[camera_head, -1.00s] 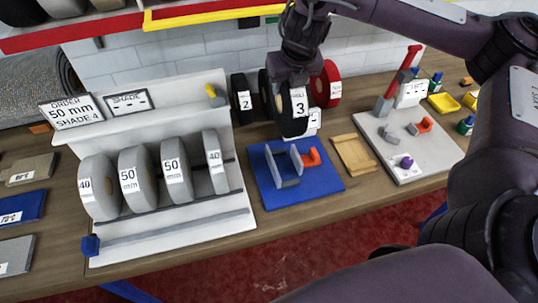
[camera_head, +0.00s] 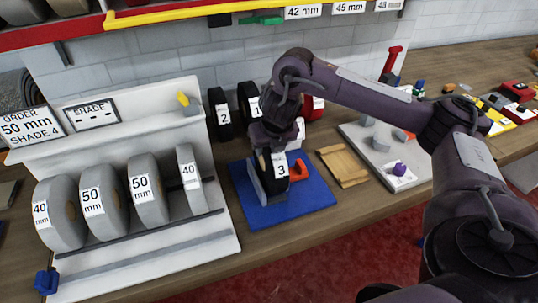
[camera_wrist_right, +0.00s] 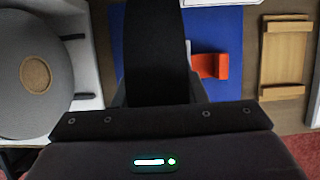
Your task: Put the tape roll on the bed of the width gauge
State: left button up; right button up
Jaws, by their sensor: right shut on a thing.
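The black tape roll (camera_head: 281,170), labelled 3, stands upright in my right gripper (camera_head: 271,146), which is shut on it. The width gauge has a blue base (camera_head: 309,203), grey upright plates (camera_head: 255,180) and an orange piece (camera_head: 300,169). The roll is at the gauge's plates, low over the base; I cannot tell whether it touches the bed. In the right wrist view the black roll (camera_wrist_right: 157,55) hangs over the blue base (camera_wrist_right: 221,22), left of the orange piece (camera_wrist_right: 212,66). My left gripper is not in view.
A white rack with grey rolls (camera_head: 101,213) stands close left of the gauge. Black rolls (camera_head: 220,113) and a red roll (camera_head: 313,106) stand behind. A wooden tray (camera_head: 343,165) and a white board (camera_head: 372,151) lie to the right.

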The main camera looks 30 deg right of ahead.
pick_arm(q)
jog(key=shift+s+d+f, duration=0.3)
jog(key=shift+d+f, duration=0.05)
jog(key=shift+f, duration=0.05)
pick_arm(e)
jog(key=shift+w+f, duration=0.1)
jog(key=shift+f, duration=0.45)
jog(key=shift+f, duration=0.2)
jog(key=o, duration=1.3)
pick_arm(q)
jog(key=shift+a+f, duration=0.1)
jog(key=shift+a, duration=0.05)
